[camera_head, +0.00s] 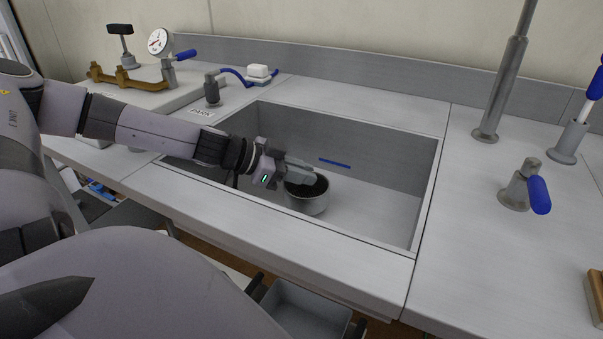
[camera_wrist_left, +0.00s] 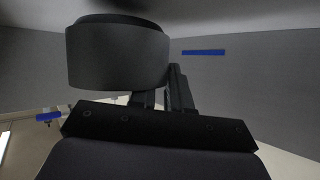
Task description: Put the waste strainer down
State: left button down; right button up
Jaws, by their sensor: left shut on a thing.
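The waste strainer (camera_head: 308,199) is a round grey cup with a dark inside, low in the sink basin in the head view. My left gripper (camera_head: 300,176) reaches over the front edge of the sink (camera_head: 376,194) and is shut on the strainer at its rim. In the left wrist view the strainer (camera_wrist_left: 117,55) fills the upper left, close beyond the gripper's fingers (camera_wrist_left: 160,95). I cannot tell whether its base touches the sink floor. My right gripper is not in view.
A blue strip (camera_head: 334,163) is on the basin's back wall. A blue-handled valve (camera_head: 527,190) and a metal post (camera_head: 499,90) stand on the right counter. A pressure gauge (camera_head: 158,41) stands at the back left. The basin's right side is clear.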

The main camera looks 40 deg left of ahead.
pick_arm(q)
jog(key=shift+f+b, duration=0.4)
jog(key=shift+f, duration=0.25)
jog(key=c, duration=1.1)
grip_release()
jog(key=shift+r, duration=0.1)
